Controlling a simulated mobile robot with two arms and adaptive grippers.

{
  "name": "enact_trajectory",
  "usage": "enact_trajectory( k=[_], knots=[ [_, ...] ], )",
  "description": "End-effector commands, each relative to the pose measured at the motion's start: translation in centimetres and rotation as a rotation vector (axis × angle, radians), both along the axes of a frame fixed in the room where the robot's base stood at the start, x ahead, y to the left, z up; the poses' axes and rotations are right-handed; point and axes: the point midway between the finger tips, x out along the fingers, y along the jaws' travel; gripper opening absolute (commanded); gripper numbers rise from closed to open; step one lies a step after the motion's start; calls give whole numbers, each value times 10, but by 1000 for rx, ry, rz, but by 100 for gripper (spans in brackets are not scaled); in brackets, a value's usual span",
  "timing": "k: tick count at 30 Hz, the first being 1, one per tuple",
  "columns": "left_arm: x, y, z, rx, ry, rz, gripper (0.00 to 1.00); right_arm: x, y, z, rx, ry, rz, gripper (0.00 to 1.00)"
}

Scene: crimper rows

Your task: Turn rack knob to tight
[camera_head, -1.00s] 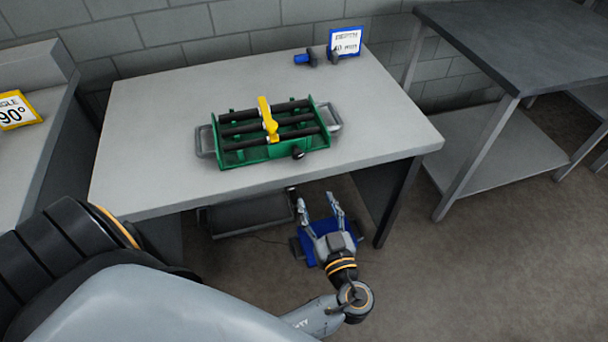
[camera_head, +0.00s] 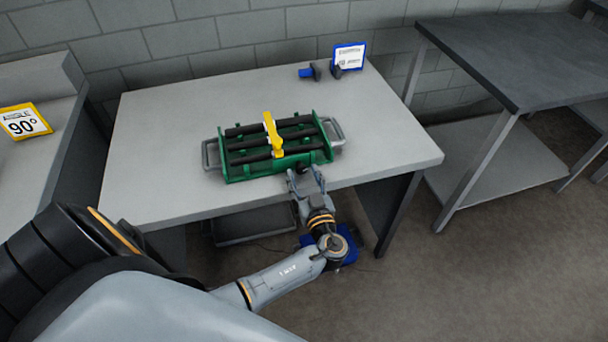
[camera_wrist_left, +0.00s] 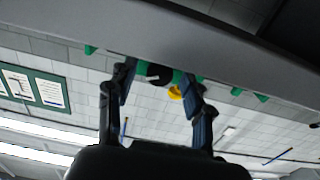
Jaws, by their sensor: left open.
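The green rack (camera_head: 240,172) holds several black bars and stands on the grey table. A yellow lever or clamp (camera_head: 272,135) stands across its middle. My left gripper (camera_head: 306,174) is open at the rack's front right, by the table's front edge. The black rack knob (camera_wrist_left: 158,72) shows between the spread fingers of the left gripper (camera_wrist_left: 160,82) in the left wrist view. Whether the fingers touch it I cannot tell. In the head view the knob is mostly hidden by the gripper. My right gripper is not in view.
The table (camera_head: 150,130) has free room left and right of the rack. A blue-handled tool (camera_head: 308,72) and a blue-framed sign (camera_head: 348,57) are at the back. A "90°" sign (camera_head: 24,122) stands at left. A dark-topped table (camera_head: 510,50) stands at right.

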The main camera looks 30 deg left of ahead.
Motion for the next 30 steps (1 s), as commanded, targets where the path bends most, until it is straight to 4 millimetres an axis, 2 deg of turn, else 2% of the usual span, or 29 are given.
enact_trajectory(
  k=[5, 13, 20, 30],
  knots=[
    [0, 0, 0, 0, 0, 0, 52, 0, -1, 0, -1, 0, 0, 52],
    [0, 0, 0, 0, 0, 0, 0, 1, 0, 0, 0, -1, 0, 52],
    [-1, 0, -3, 28, 33, 0, 0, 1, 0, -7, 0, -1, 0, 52],
    [-1, 0, -3, 234, 272, 1, 0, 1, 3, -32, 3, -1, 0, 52]
  ],
)
